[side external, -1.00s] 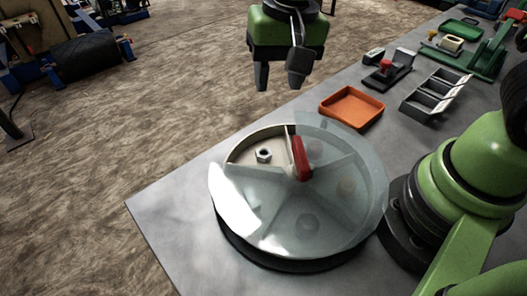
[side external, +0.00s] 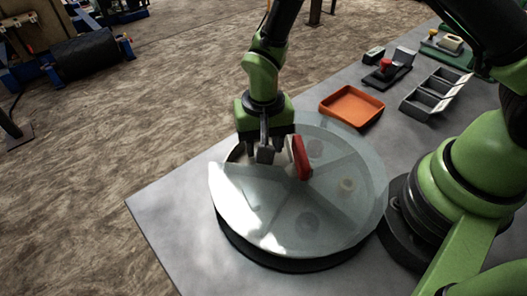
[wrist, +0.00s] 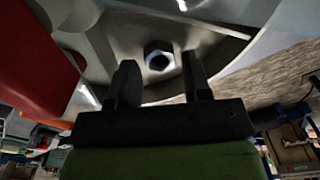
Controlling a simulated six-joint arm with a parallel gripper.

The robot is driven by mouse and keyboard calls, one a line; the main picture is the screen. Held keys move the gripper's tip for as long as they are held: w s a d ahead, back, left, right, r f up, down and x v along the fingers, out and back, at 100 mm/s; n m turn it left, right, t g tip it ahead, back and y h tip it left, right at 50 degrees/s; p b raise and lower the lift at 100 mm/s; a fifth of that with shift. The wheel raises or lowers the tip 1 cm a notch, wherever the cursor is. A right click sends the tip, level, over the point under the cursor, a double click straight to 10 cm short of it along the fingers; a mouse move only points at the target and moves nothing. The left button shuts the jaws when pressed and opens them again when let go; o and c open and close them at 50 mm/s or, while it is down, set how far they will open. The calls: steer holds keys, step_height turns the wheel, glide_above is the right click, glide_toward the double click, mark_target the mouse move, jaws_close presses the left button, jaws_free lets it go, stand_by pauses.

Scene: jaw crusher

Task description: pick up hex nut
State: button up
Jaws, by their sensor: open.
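The hex nut (wrist: 159,61) shows in the wrist view as a shiny metal ring lying on the floor of the dish's open compartment, between and just beyond my fingertips. My gripper (wrist: 157,72) is open, with one finger on each side of the nut's position and nothing between them. In the side view my gripper (side external: 262,157) is low over the uncovered compartment and hides the nut. The round dish (side external: 232,240) has a clear lid (side external: 300,205) with a cut-out and a red handle (side external: 301,157), which stands just right of my gripper.
Other round parts show dimly under the lid in separate compartments. An orange tray (side external: 351,105) and a grey divided bin (side external: 436,94) stand behind and to the right. A black device with a red knob (side external: 385,66) is farther back. The table's left front is clear.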

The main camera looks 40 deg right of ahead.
steer(key=shift+f, duration=0.75)
steer(key=c, duration=0.7)
steer(key=shift+r, duration=0.1)
